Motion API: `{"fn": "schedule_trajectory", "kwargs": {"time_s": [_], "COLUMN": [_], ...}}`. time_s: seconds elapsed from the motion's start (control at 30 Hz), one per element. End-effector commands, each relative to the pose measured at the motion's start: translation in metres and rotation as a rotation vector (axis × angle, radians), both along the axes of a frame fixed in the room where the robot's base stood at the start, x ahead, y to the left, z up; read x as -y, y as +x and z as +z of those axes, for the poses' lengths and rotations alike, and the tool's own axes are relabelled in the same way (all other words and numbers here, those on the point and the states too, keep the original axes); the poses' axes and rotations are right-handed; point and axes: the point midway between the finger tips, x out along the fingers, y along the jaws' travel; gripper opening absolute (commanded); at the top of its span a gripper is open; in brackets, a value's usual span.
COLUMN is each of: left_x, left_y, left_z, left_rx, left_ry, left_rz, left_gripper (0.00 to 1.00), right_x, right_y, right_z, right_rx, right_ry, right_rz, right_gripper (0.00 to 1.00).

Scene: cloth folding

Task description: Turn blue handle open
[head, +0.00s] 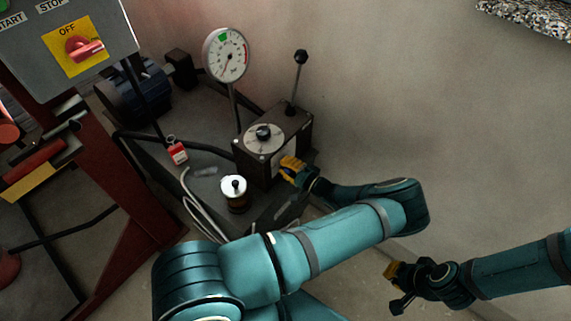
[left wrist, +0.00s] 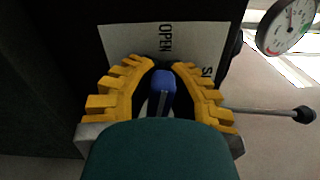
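The blue handle (left wrist: 161,88) shows in the left wrist view, between the two yellow-padded fingers of my left gripper (left wrist: 160,67). Dark gaps show between the handle and the finger pads, so the fingers look open around it. Behind it is a pale plate (left wrist: 130,42) with the word OPEN and part of another word. In the head view my left gripper (head: 291,168) is at the front of the dark valve box (head: 262,165), and the handle is hidden there. My right gripper (head: 394,286) is at the lower right, empty, its fingers spread apart.
A round gauge (head: 226,55) and a black-knobbed lever (head: 299,60) stand by the box, with a dial on top. A small cylinder (head: 235,194), a red padlock (head: 177,152) and a grey switch panel (head: 110,45) are to the left. The wall rises at right.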

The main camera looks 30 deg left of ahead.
Motion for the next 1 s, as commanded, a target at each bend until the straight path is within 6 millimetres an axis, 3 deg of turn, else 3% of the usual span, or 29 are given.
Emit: {"fn": "schedule_trajectory", "kwargs": {"time_s": [0.4,0.93,1.0], "left_x": [0.0038,0.0037,0.0036], "left_y": [-0.0002,-0.0001,0.0000], "left_z": [-0.0072,-0.0077,-0.0075], "left_rx": [0.178,0.202,0.202], "left_ry": [-0.023,-0.026,-0.025], "left_rz": [-0.003,-0.003,-0.003], "left_gripper": [0.00,0.00,0.25], "right_x": [0.0000,0.0000,0.0000], "right_y": [0.0000,-0.0001,-0.0002], "right_z": [-0.0002,-0.0002,-0.0002], "right_rx": [0.000,0.000,0.000], "right_ry": [0.000,0.000,0.000], "right_rz": [0.000,0.000,0.000], "right_gripper": [0.00,0.00,0.00]}}
